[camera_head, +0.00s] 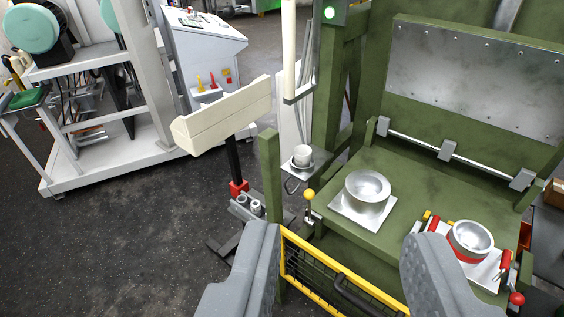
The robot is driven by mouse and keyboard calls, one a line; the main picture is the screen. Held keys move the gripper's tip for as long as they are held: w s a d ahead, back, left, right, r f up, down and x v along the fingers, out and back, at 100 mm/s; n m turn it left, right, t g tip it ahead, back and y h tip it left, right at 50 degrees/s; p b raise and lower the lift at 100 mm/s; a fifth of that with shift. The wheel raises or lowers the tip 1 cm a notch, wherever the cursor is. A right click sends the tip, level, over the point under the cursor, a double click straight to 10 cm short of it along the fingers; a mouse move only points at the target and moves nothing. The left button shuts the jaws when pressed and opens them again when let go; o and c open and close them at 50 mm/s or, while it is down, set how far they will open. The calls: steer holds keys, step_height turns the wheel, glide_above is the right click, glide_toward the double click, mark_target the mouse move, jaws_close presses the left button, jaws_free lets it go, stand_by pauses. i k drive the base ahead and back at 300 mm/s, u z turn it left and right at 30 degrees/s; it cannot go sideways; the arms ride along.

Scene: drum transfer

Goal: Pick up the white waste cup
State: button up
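A small white cup (302,154) stands upright on a small grey holder (297,168) at the left side of the green machine, near the middle of the view. My gripper (339,262) shows at the bottom as two grey fingers set wide apart. It is open, with nothing between the fingertips but the view of the yellow-framed mesh behind. The cup is beyond the fingers, above and a little left of the midpoint between them, and apart from both.
A green bench (433,178) carries a metal bowl (367,187) on a plate and a red-banded bowl (470,240) at right. A yellow-framed mesh guard (335,283) is in front. A yellow-knobbed lever (309,196) stands near the cup. Dark floor (130,240) at left is clear.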

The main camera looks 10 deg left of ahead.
mark_target(302, 153)
steer(key=u, duration=0.1)
steer(key=i, duration=1)
steer(key=z, duration=0.05)
